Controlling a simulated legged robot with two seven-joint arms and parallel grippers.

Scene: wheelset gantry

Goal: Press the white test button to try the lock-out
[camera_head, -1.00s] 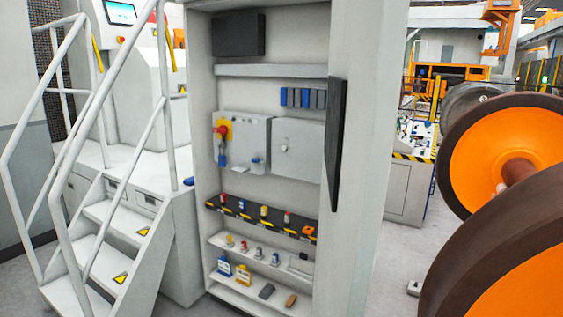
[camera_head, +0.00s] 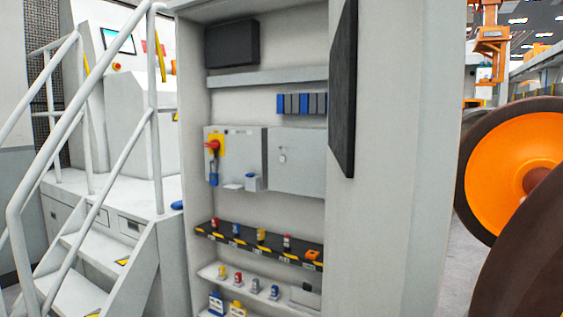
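An open grey cabinet (camera_head: 195,120) stands ahead of me. Inside it a grey switch box (camera_head: 249,145) carries a red rotary handle (camera_head: 212,145) on a yellow plate. A blue item (camera_head: 213,179), like a padlock, hangs below the handle. A small white piece (camera_head: 233,187) and a small blue-and-white piece (camera_head: 252,182) sit at the box's lower edge. I cannot tell whether either is the white test button. A second grey box (camera_head: 300,165) with a small round fitting is at its right. Neither of my grippers is in view.
A black shelf (camera_head: 270,247) holds several padlock-like items; a lower shelf (camera_head: 262,290) holds several small coloured ones. A dark panel (camera_head: 343,90) juts out at the cabinet's right. Railed stairs (camera_head: 105,255) stand left. Large orange-and-brown wheels (camera_head: 515,160) stand right.

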